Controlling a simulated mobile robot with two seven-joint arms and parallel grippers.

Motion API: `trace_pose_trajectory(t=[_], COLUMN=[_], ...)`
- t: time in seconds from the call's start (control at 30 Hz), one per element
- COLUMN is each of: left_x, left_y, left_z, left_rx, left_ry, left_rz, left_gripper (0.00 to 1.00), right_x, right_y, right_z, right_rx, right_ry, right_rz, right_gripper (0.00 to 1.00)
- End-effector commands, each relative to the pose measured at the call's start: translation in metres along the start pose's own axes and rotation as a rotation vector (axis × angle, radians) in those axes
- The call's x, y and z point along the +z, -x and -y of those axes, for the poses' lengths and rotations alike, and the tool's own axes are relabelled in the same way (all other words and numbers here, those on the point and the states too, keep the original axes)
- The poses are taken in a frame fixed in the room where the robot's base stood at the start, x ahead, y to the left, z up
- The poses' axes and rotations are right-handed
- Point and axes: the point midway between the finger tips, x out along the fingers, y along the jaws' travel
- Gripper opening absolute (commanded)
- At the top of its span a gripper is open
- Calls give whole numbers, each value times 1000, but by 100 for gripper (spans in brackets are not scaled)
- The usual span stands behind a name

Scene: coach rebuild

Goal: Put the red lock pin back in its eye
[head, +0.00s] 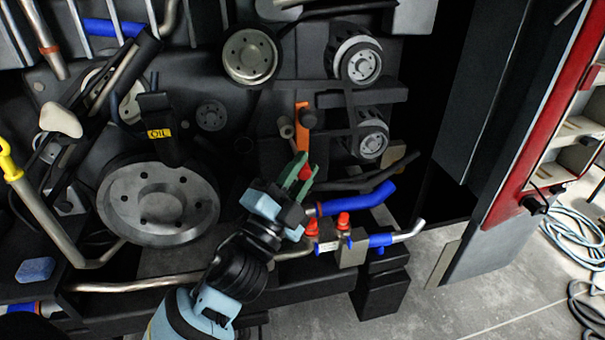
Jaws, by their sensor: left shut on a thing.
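My left gripper (298,174) reaches in from the lower middle of the head view, with its green fingers pointing up into the engine bay. It is shut on a small red piece, which looks like the red lock pin (306,173), mostly hidden by the fingers. An upright orange bar (302,118) stands just above the fingertips, close to the pin; I cannot tell whether they touch. I cannot make out the eye clearly. My right gripper is not in view.
Two red caps (343,220) sit on pipe fittings right of my wrist, near a blue hose (358,199). Pulleys (251,57) are above, and a large wheel (158,204) is at left.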

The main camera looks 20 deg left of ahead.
Motion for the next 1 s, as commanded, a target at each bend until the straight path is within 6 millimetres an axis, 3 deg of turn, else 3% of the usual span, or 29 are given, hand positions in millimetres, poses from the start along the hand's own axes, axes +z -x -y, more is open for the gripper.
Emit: trace_pose_trajectory(t=[1.0], left_x=[12], left_y=[-10], left_z=[1], left_rx=[-1], left_ry=[-1], left_rz=[0], left_gripper=[0], right_x=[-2], right_y=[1], right_z=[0], right_rx=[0], right_ry=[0], right_rz=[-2], right_gripper=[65])
